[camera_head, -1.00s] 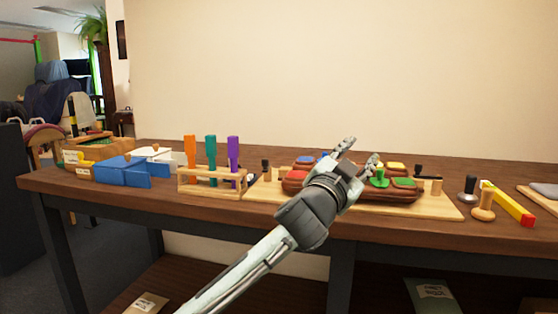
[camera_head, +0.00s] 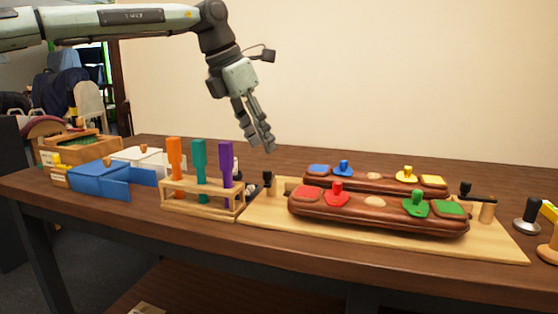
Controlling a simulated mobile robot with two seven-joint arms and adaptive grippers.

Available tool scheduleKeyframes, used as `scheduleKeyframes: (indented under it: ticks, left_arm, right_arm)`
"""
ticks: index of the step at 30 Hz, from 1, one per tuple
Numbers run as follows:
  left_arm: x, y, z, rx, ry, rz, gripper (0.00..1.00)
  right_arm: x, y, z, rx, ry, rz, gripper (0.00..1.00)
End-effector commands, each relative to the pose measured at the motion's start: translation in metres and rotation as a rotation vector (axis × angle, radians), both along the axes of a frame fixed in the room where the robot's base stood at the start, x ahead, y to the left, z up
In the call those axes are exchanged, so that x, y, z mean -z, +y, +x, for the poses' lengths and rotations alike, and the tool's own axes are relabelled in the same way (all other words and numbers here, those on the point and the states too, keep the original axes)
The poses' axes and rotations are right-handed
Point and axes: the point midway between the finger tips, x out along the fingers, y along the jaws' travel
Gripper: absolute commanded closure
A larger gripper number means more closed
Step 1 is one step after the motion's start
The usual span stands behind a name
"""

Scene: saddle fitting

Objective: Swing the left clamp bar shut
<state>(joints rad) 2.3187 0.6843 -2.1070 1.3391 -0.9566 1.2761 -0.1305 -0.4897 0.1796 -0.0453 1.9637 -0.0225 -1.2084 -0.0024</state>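The pale wooden board (camera_head: 330,232) lies on the bench with two brown padded saddle panels, the front one (camera_head: 365,214) and the rear one (camera_head: 386,184). At the board's left end stands a wooden post (camera_head: 284,186) beside a dark-topped clamp part (camera_head: 267,178); how the left clamp bar lies is too small to tell. At the right end a dark clamp bar (camera_head: 478,196) reaches to a wooden post (camera_head: 487,211). My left gripper (camera_head: 261,147) hangs above and behind the board's left end, fingers down, apart from the clamp and holding nothing visible. Its finger gap is unclear. My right gripper is out of view.
A wooden rack (camera_head: 205,204) with orange, teal and purple tools stands close left of the board. A blue bin (camera_head: 98,179) and white bin (camera_head: 142,158) are farther left. A dark knobbed tool (camera_head: 527,218) stands at right. The bench behind the board looks clear.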

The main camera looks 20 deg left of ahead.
Motion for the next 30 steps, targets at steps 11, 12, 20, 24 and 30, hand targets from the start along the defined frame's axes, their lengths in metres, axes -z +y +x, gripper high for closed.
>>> scheduleKeyframes:
  ticks: [11, 12, 20, 24, 30]
  left_arm:
    - [0.036, 0.006, 0.009, -0.014, 0.013, 0.033, 0.62]
    - [0.041, 0.004, 0.011, -0.014, 0.011, 0.032, 0.62]
    - [0.067, -0.003, 0.019, -0.014, 0.010, 0.030, 0.62]
    - [0.069, -0.004, 0.020, -0.014, 0.008, 0.029, 0.62]
    - [0.069, -0.004, 0.020, -0.014, 0.008, 0.029, 0.67]
  right_arm:
    - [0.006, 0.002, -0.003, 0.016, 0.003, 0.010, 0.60]
    - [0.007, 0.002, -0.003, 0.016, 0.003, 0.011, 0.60]
    - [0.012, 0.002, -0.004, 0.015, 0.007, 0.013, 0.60]
    - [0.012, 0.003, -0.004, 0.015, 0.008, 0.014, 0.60]
    - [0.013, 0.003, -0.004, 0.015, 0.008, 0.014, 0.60]
